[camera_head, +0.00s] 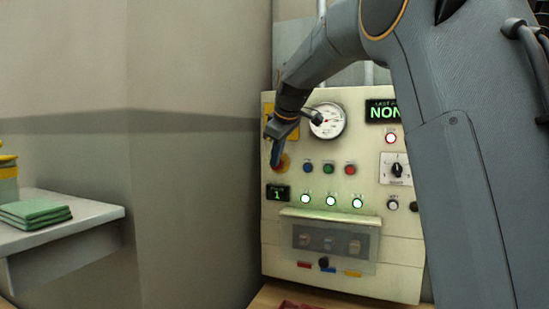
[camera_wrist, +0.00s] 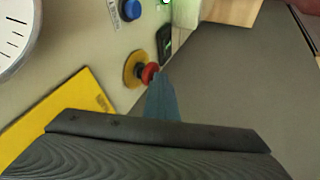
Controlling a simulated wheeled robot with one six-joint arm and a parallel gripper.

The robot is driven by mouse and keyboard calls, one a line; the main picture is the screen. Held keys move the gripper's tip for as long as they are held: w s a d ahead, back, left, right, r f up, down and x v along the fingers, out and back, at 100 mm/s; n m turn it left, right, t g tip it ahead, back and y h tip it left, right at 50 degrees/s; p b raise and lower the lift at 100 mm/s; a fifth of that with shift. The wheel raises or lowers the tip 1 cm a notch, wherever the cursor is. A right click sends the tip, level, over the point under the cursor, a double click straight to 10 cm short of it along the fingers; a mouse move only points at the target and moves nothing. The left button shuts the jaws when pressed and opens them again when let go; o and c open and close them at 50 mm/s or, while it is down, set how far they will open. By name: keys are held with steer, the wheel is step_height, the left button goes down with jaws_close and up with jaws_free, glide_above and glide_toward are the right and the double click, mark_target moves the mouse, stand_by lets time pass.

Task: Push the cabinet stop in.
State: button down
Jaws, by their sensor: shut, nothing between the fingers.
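The cabinet stop is a red mushroom button (camera_wrist: 149,73) on a round yellow plate (camera_wrist: 133,69), on the cabinet's front face. In the head view its yellow plate (camera_head: 285,162) shows at the left edge of the panel, partly hidden by my gripper (camera_head: 273,162). My gripper is shut and empty, pointing down in the head view. In the wrist view its blue-grey tips (camera_wrist: 160,76) are right beside the red button. I cannot tell whether they touch it. The cabinet (camera_head: 400,275) is cream-coloured.
Blue, green and red buttons (camera_head: 328,168) sit right of the stop, with a small display (camera_head: 277,193) below. A round gauge (camera_head: 327,121) is above. A side shelf (camera_head: 75,226) with green cloths (camera_head: 36,211) stands left; the gap between is clear.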

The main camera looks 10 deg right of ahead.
steer(key=s+a+r+b, duration=0.2)
steer(key=s+r, duration=0.6)
steer(key=s, duration=0.1)
steer(key=shift+b, duration=0.4)
steer(key=shift+s+f, duration=0.1)
